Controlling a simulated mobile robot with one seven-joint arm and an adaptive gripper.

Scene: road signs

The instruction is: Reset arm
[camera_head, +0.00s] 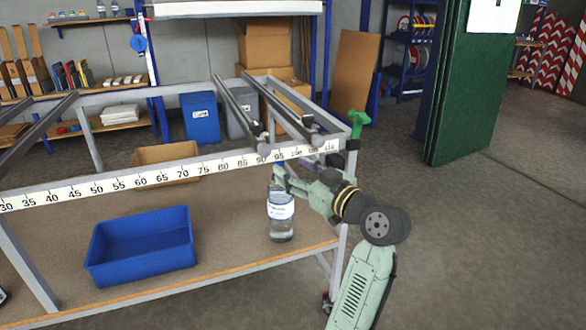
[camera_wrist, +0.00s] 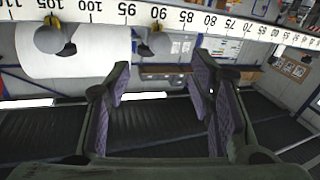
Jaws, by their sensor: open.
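My arm reaches in from the lower right in the head view. My gripper (camera_head: 285,174) is at the right end of the workbench, just above and behind a clear bottle with a white label (camera_head: 281,208). The bottle stands upright on the bench top (camera_head: 225,225), and the gripper partly covers its upper part. In the wrist view my gripper (camera_wrist: 160,85) is open, with its purple-padded fingers apart and nothing visible between them. The bottle does not show in the wrist view.
A blue bin (camera_head: 140,245) stands left on the bench. A white ruler rail (camera_head: 130,177) crosses above the bench, close to my gripper; it also runs along the top of the wrist view (camera_wrist: 180,20). A cardboard box (camera_head: 165,160) lies behind. Floor at right is clear.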

